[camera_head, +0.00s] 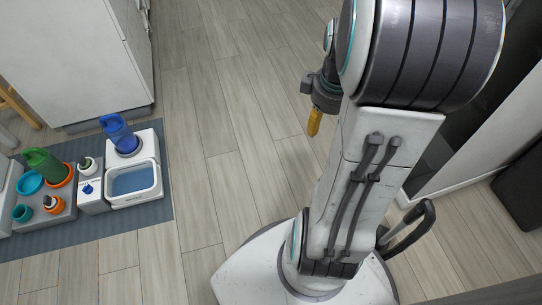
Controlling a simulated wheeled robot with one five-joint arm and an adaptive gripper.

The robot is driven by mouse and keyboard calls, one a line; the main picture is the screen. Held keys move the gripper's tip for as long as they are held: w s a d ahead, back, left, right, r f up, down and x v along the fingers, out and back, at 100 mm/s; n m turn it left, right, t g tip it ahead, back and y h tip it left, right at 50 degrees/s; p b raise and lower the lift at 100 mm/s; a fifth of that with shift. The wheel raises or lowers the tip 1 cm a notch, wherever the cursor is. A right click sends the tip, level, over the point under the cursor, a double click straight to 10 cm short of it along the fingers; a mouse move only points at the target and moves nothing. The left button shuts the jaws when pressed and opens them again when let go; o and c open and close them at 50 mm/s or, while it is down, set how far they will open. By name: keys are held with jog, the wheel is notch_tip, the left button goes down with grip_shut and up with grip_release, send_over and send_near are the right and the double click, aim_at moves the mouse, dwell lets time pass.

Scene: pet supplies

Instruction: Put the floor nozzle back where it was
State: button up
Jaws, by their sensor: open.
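I cannot make out a floor nozzle anywhere in this view. My gripper (314,118) hangs at the end of my arm, above the bare floor at the upper middle. It is small and seen from the side, with a yellow-orange finger pointing down. It is open and I see nothing held in it. My own arm and base cover much of the middle and right and hide the floor behind them.
A grey-blue mat (112,225) at the left bears a white basin of water (134,184), a blue bottle (117,131), a green bottle (44,164) and small bowls. A white cabinet (75,60) stands behind. A dark block (522,190) sits far right. Wooden floor (205,110) between is clear.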

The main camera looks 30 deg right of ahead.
jog(key=s+a+r+m, duration=0.1)
jog(key=s+a+r, duration=0.1)
jog(key=a, duration=0.7)
jog(key=s+a+r+t+y, duration=0.1)
jog(key=s+a+r, duration=0.1)
jog(key=a, duration=0.7)
jog(key=shift+s+r+m, duration=0.35)
jog(key=shift+s+m, duration=0.05)
jog(key=shift+s, duration=0.15)
